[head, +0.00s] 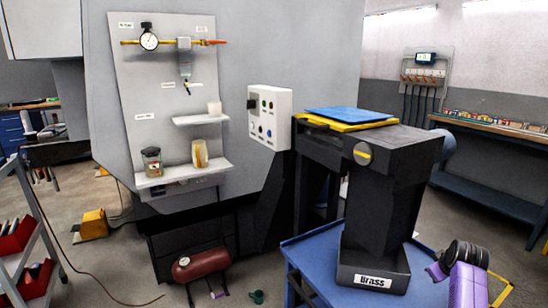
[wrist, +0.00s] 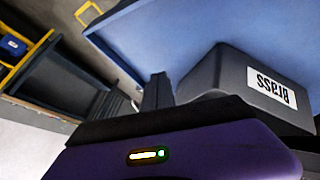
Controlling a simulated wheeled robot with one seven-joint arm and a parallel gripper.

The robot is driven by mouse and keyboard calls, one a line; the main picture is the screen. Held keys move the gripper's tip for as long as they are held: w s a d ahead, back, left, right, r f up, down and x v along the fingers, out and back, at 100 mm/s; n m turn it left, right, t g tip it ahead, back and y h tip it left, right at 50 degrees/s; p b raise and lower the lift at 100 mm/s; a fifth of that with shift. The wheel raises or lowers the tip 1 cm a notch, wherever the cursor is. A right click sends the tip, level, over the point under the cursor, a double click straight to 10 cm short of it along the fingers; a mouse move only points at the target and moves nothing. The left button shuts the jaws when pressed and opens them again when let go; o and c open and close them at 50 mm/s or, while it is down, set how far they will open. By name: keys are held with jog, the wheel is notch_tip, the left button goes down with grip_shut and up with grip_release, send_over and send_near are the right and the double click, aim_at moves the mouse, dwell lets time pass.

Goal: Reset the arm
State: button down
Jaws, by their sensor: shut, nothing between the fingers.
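My gripper (wrist: 157,88) shows in the wrist view as dark fingers beyond a purple body with a small lit indicator. The fingers are together with nothing between them. They point toward a blue surface and are beside a dark box labelled "Brass" (wrist: 222,72), which appears upside down; whether they touch it I cannot tell. In the head view a purple and black part of my arm (head: 462,272) is at the lower right, right of the Brass box (head: 346,273). The fingers are not clear in that view.
The Brass box sits on a blue cart (head: 318,262) below a dark column (head: 378,215). A grey panel (head: 125,75) with a gauge and shelved jars stands at left. A workbench (head: 490,195) is at right.

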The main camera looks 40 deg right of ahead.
notch_tip(320, 180, up, 8)
jog(key=w+m+t+h, duration=0.2)
jog(key=w+m+h, duration=0.1)
jog(key=h, duration=0.2)
jog(key=w+a+r+n+t+p, duration=0.1)
jog(key=w+a+t, duration=0.15)
jog(key=a, duration=0.85)
jog(key=w+a+r+t+p, duration=0.1)
jog(key=w+a+t, duration=0.15)
jog(key=a, duration=0.95)
jog(key=w+a+r+n+t+p, duration=0.1)
jog(key=w+a+t, duration=0.15)
jog(key=a, duration=0.85)
jog(key=s+a+r+n+t+y+p, duration=0.1)
jog(key=s+a+r+t+y, duration=0.2)
jog(key=a, duration=0.7)
jog(key=s+a+r+n+t+y+p, duration=0.1)
jog(key=s+a+r+y, duration=0.25)
jog(key=a, duration=0.65)
jog(key=s+a+n+g+y+p, duration=0.1)
jog(key=s+a+n+y, duration=0.3)
jog(key=s+a, duration=0.6)
jog(key=shift+s+a+g+y, duration=0.45)
jog(key=shift+s+y, duration=0.2)
jog(key=shift+y, duration=0.3)
jog(key=c, duration=2.2)
grip_release()
jog(key=shift+d, duration=0.1)
